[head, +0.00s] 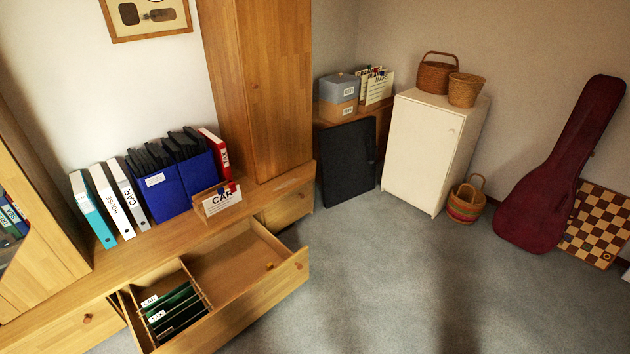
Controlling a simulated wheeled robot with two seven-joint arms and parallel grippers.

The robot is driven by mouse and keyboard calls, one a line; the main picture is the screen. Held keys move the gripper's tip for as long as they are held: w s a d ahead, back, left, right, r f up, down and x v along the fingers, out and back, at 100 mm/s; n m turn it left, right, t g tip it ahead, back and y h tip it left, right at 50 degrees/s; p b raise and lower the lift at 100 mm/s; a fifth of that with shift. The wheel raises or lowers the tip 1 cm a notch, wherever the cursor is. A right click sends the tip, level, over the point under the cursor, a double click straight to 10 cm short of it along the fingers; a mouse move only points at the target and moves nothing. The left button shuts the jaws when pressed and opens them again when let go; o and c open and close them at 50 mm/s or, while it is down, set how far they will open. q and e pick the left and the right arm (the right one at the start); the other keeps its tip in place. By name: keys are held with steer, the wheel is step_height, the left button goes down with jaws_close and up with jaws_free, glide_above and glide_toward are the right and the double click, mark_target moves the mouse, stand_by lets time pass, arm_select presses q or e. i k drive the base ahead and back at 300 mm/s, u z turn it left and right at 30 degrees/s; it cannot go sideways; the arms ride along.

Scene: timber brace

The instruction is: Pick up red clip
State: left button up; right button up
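A small red clip (232,186) appears at the top edge of a white card marked CAR (222,204). The card stands at the front of a small wooden holder on the wooden cabinet top. A small dark blue clip-like piece (220,190) sits just left of the red one. Both are too small to see in detail. Neither of my grippers is in view.
An open drawer (285,270) juts out below the card, with hanging files at its left. Binders, a blue magazine file (167,192) and a red binder (214,150) stand behind. A wooden tall cabinet (262,90) rises to the right. Grey carpet (400,290) is clear.

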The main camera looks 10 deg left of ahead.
mark_target(231, 186)
steer(key=z, duration=0.4)
steer(key=i, duration=3.1)
steer(key=u, duration=3.8)
